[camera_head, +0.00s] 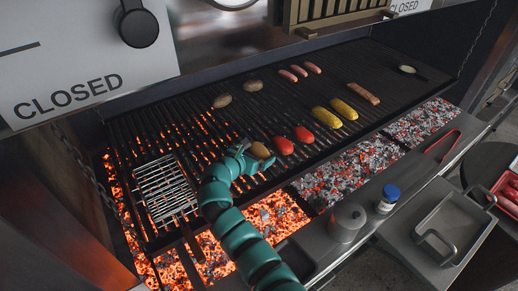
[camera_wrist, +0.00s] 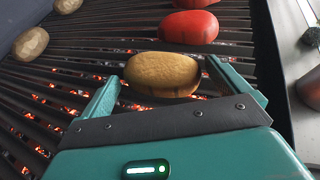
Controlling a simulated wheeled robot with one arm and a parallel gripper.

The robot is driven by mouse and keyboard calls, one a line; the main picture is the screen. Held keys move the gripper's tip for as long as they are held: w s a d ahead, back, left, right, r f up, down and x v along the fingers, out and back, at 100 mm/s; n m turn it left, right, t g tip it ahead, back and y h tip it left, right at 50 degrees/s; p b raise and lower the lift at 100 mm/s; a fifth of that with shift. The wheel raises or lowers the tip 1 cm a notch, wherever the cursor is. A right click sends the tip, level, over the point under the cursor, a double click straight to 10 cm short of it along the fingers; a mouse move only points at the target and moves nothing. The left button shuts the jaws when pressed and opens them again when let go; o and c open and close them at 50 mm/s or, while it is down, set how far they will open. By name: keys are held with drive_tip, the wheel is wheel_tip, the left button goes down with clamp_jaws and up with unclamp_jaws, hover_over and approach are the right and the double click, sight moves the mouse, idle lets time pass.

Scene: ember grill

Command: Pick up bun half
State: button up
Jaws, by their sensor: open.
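A tan-brown bun half (camera_wrist: 162,73) lies on the dark grill grate. In the wrist view it is just beyond and partly between the tips of my open gripper (camera_wrist: 165,88). In the head view the bun half (camera_head: 260,150) shows beside my gripper (camera_head: 247,157), partly covered by it. The fingers stand to its left and right, and I cannot tell whether they touch it.
Two red tomatoes or peppers (camera_head: 283,146) lie close to the right of the bun half. Potatoes (camera_head: 222,100), corn (camera_head: 327,117) and sausages (camera_head: 288,76) lie farther off. A wire basket (camera_head: 166,189) is at the left. Glowing coals (camera_head: 278,215) lie below the grate's front edge.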

drive_tip(key=c, duration=0.7)
drive_tip(key=shift+r, duration=0.15)
